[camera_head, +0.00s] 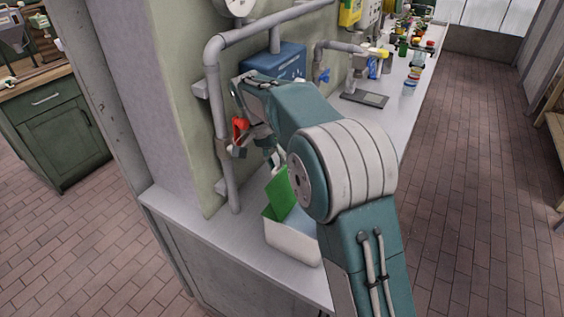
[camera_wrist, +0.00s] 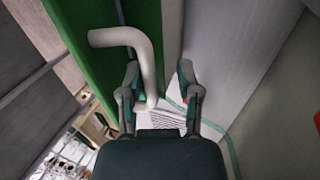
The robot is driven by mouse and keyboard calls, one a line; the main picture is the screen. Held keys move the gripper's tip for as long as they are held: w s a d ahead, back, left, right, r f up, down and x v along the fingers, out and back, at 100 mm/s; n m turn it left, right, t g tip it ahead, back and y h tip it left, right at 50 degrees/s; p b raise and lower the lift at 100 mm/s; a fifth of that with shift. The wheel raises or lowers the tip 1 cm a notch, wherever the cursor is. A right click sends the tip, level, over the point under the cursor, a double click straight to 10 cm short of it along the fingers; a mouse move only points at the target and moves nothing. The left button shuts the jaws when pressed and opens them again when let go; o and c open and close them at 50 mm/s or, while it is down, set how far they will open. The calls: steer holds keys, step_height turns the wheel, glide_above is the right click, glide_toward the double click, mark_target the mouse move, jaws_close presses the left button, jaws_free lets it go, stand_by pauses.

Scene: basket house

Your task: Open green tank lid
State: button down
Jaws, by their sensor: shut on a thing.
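The green lid (camera_head: 280,195) stands raised at a steep tilt over the pale tank (camera_head: 291,241) on the counter. My gripper (camera_head: 272,156) is just above the lid, partly hidden by my arm. In the wrist view, the green lid (camera_wrist: 78,62) fills the upper left, with a curved pale handle (camera_wrist: 128,37) on it. The handle runs down between the fingers of my gripper (camera_wrist: 158,76), which is shut on it. My arm hides part of the tank's right side in the head view.
Pipes with a red valve handle (camera_head: 240,129) stand on the wall close to my gripper. A blue box (camera_head: 278,62) is behind my arm. Small bottles and jars line the far counter (camera_head: 398,118). The brick floor at right is clear.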

steer(key=shift+w+a+f, duration=0.1)
steer(key=shift+a+f, duration=0.2)
steer(key=shift+a, duration=0.15)
steer(key=c, duration=0.7)
jaws_free()
steer(key=shift+w+a, duration=0.1)
steer(key=shift+a, duration=0.1)
steer(key=shift+d+r, duration=0.2)
steer(key=shift+d, duration=0.05)
